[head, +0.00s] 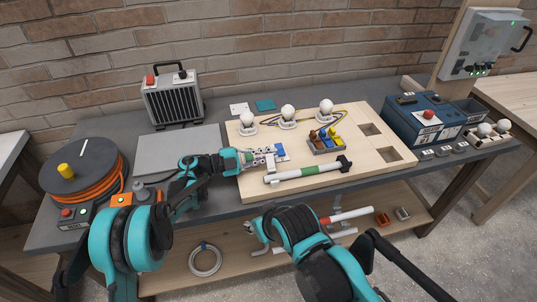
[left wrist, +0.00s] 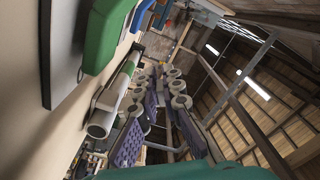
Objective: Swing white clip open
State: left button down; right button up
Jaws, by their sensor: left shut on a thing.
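The white clip (head: 270,161) is a small pale piece on the wooden board, at the left end of a white tube with a green band (head: 308,170). My left gripper (head: 262,158) reaches in from the left and is shut on the clip at its fingertips, which partly hide it. In the left wrist view the purple-padded fingers of the left gripper (left wrist: 160,130) show with the tube (left wrist: 112,100) beside them. How far the clip is open cannot be made out. My right gripper (head: 256,232) is low in front of the bench, its fingers unclear.
The wooden board (head: 375,172) carries lamp holders (head: 288,114), a block with coloured levers (head: 326,140) and a blue piece (head: 281,152) close to the left gripper. A cable reel (head: 84,172) stands left, a blue box (head: 425,115) right. A flat grey panel (head: 178,148) lies behind my left arm.

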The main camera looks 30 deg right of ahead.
pick_arm(q)
jog(key=c, duration=1.7)
grip_release()
jog(key=shift+a, duration=0.15)
jog(key=v, duration=0.7)
jog(key=shift+w+a, duration=0.1)
jog(key=shift+a, duration=0.05)
